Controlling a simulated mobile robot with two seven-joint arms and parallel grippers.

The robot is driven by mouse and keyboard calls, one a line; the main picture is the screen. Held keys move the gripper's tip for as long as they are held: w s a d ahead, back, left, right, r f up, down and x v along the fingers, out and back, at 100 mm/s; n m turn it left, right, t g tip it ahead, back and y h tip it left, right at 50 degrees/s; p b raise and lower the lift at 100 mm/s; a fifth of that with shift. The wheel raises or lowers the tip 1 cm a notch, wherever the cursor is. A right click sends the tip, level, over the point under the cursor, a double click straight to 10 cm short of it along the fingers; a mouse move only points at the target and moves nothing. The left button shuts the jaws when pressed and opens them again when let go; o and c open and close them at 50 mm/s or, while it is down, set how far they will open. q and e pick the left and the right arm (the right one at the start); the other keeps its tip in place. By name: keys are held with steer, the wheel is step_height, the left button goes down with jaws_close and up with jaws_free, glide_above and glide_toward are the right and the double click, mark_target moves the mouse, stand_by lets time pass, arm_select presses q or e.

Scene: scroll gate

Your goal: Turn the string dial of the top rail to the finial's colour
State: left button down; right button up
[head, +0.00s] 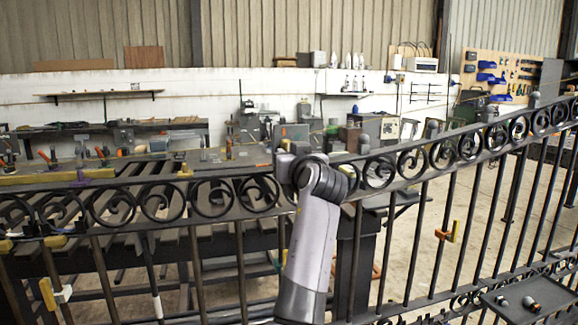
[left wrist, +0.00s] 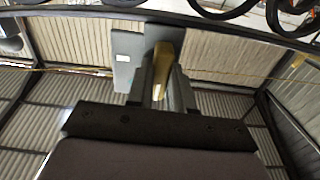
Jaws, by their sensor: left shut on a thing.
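The black scroll gate crosses the head view, with its top rail (head: 225,213) of rings and scrolls. My left gripper (left wrist: 162,75) is shut on a brass-yellow piece (left wrist: 164,62) in the left wrist view, with a flat grey plate beside the jaws. The gate's dark rail and scrolls (left wrist: 212,8) show along the top of that view. In the head view one of my grey arms rises at the middle and covers part of the rail; its jaws cannot be made out. Rounded grey caps (head: 431,129) stand above the rail. I cannot make out the dial or a distinct finial colour.
A dark tray (head: 528,296) with small items is at lower right. Benches and tools stand behind the gate.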

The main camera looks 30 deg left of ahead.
arm_select(q)
steer(key=shift+n, duration=0.3)
arm_select(e)
steer(key=shift+w+f, duration=0.1)
arm_select(q)
steer(key=c, duration=1)
jaws_free()
arm_select(e)
steer(key=shift+d, duration=0.1)
steer(key=shift+d, duration=0.15)
